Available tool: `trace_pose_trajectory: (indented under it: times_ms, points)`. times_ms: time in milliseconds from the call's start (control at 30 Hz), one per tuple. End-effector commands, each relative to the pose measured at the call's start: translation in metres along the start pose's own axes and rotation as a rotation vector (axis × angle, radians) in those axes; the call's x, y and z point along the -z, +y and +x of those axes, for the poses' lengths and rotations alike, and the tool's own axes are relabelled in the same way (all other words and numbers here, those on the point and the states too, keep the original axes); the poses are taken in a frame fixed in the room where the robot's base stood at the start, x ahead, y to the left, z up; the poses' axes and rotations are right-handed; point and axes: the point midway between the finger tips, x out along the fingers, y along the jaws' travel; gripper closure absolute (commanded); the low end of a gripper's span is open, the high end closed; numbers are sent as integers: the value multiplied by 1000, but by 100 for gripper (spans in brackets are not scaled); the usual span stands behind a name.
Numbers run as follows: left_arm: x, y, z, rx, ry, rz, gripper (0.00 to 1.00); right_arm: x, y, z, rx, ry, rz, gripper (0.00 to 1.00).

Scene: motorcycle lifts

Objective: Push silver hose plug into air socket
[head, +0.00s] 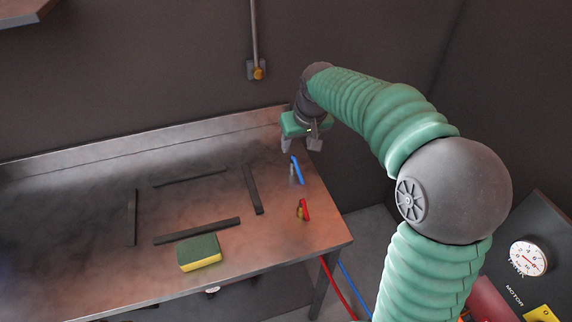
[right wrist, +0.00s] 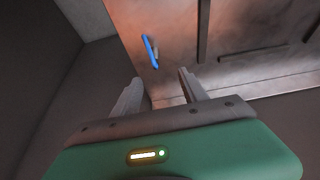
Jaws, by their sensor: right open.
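The silver plug (head: 292,174) is a small grey piece beside the short blue hose end (head: 298,170) near the right end of the workbench. In the right wrist view the blue hose end (right wrist: 149,52) lies beyond the fingertips, with a greyish piece at its side. The likely air socket is a brass fitting (head: 258,72) at the bottom of a pipe on the back wall. My right gripper (head: 302,143) is open and empty above the bench's back right corner, apart from the plug; its fingers also show in the right wrist view (right wrist: 158,84). My left gripper is not in view.
A red hose end with a brass plug (head: 304,210) stands nearer the bench's right edge. Dark strips (head: 197,231) form a loose rectangle on the workbench (head: 90,270). A green and yellow sponge (head: 200,253) lies in front. A panel with a gauge (head: 529,257) stands at right.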

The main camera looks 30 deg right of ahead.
Motion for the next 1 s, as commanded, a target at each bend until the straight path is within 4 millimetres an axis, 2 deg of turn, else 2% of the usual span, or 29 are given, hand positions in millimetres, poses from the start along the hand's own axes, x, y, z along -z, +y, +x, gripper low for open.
trace_pose_trajectory:
  times_ms: [167, 500, 633, 767, 1000]
  points:
    - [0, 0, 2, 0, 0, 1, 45, 2, 5, 19, 4, -9, 4, 49]
    - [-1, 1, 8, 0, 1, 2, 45, -1, -2, 88, 0, -8, 0, 49]
    - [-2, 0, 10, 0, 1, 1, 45, 0, -3, 110, -2, -6, 1, 49]
    - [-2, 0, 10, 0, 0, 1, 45, 1, 0, 121, 0, -5, 2, 49]
    - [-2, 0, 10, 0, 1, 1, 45, 1, 2, 122, 1, -4, 4, 49]
